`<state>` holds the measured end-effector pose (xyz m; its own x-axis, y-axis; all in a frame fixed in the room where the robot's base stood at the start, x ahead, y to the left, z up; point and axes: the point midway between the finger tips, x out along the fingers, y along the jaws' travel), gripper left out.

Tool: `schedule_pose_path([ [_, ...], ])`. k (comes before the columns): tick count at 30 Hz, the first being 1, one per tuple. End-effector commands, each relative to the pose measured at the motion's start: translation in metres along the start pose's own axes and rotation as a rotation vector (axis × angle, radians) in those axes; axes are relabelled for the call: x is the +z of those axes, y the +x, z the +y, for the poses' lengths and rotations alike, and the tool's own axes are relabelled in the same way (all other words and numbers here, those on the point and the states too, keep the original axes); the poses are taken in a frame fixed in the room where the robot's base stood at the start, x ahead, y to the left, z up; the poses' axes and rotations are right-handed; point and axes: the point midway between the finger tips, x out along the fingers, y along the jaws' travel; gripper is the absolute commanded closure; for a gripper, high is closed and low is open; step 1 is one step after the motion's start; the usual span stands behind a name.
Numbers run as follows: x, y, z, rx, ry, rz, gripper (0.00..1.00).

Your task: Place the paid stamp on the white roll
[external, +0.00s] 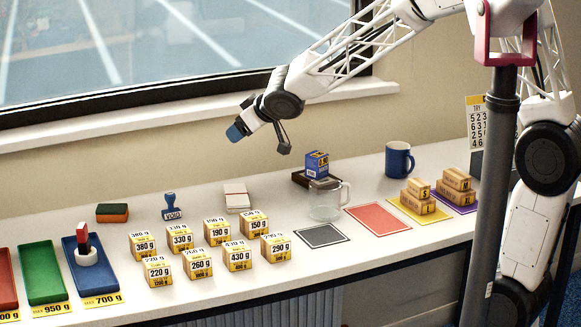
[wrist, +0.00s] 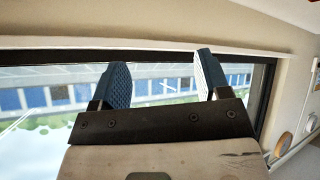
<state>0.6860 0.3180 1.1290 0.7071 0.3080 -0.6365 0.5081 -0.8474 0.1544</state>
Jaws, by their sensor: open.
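A stamp with a red handle and dark lower part (external: 83,238) stands upright at the white roll (external: 87,258), in the blue tray (external: 72,281) at the left. It appears to rest on top of the roll or in its middle; I cannot tell which. No lettering on it is readable from here. My gripper (external: 237,132) is high above the table, to the right of the stamp and well apart from it. In the wrist view its two blue fingers (wrist: 163,80) are spread, with nothing between them.
A blue stamp marked VOID (external: 172,207) stands at the back. Several weight-marked cartons (external: 201,262) fill the middle. A glass jug (external: 324,200), a blue mug (external: 399,160) and coloured mats (external: 377,218) are to the right. A green tray (external: 43,270) is left of the blue one.

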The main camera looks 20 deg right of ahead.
Motion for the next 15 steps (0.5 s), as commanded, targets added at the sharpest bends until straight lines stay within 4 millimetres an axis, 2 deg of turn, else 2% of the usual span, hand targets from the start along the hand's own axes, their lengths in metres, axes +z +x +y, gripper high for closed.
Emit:
schedule_pose_path([
  [1, 0.009, -0.019, 0.019, 0.034, 0.024, -0.022, 0.3],
  [6, 0.047, -0.075, 0.068, 0.128, 0.098, -0.12, 0.3],
  [9, 0.072, -0.109, 0.09, 0.171, 0.143, -0.179, 0.3],
  [15, 0.128, -0.177, 0.119, 0.231, 0.239, -0.302, 0.3],
])
